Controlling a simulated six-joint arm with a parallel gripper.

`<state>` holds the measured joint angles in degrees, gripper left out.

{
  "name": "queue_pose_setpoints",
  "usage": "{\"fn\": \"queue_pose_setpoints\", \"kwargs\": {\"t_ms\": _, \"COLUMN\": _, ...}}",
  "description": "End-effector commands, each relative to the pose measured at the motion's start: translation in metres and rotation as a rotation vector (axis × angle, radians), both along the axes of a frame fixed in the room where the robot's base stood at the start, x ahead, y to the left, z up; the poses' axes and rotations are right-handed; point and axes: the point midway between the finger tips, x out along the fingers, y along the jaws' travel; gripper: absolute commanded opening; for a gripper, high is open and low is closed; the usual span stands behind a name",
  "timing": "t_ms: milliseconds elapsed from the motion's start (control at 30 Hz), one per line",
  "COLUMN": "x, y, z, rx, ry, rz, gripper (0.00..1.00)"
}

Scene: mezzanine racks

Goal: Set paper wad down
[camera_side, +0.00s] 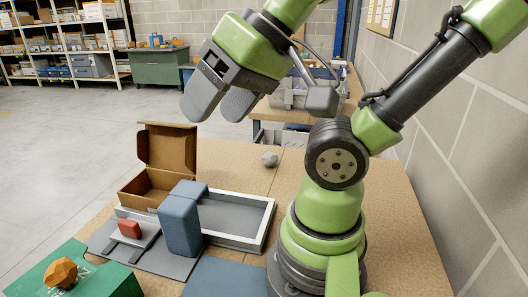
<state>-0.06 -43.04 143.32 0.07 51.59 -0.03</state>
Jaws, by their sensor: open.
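A small pale grey crumpled ball (269,159), which looks like the paper wad, rests on the tan tabletop behind the grey tray. My gripper (215,104) is open and empty, with its two grey pads pointing down. It hangs high above the table, up and to the left of the ball and clear of it. An orange-brown faceted lump (61,273) sits on a green box (100,284) at the front left.
An open cardboard box (166,148) stands at the table's left. Blue-grey blocks (181,222) stand upright beside a shallow white-rimmed tray (262,226). A red block (130,229) lies on a small pale platform. A block wall is at the right. Tabletop around the ball is clear.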

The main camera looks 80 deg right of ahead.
Motion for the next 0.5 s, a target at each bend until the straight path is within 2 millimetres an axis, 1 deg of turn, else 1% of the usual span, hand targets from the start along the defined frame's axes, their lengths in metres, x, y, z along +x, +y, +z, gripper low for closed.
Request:
{"fn": "queue_pose_setpoints", "kwargs": {"t_ms": 100, "x": 0.002, "y": -0.001, "z": 0.0, "rx": -0.005, "ry": 0.003, "rz": -0.006, "gripper": 0.65}}
{"fn": "queue_pose_setpoints", "kwargs": {"t_ms": 167, "x": 0.006, "y": -0.005, "z": 0.001, "rx": -0.018, "ry": 0.015, "rz": -0.018, "gripper": 0.65}}
{"fn": "queue_pose_setpoints", "kwargs": {"t_ms": 267, "x": 0.022, "y": -0.021, "z": 0.0, "rx": -0.069, "ry": 0.059, "rz": -0.061, "gripper": 0.65}}
{"fn": "queue_pose_setpoints", "kwargs": {"t_ms": 367, "x": 0.046, "y": -0.049, "z": -0.003, "rx": -0.148, "ry": 0.134, "rz": -0.126, "gripper": 0.65}}
{"fn": "queue_pose_setpoints", "kwargs": {"t_ms": 400, "x": 0.057, "y": -0.064, "z": -0.006, "rx": -0.184, "ry": 0.169, "rz": -0.153, "gripper": 0.65}}
{"fn": "queue_pose_setpoints", "kwargs": {"t_ms": 467, "x": 0.071, "y": -0.087, "z": -0.013, "rx": -0.234, "ry": 0.223, "rz": -0.189, "gripper": 0.65}}
{"fn": "queue_pose_setpoints", "kwargs": {"t_ms": 500, "x": 0.08, "y": -0.104, "z": -0.018, "rx": -0.264, "ry": 0.26, "rz": -0.212, "gripper": 0.65}}
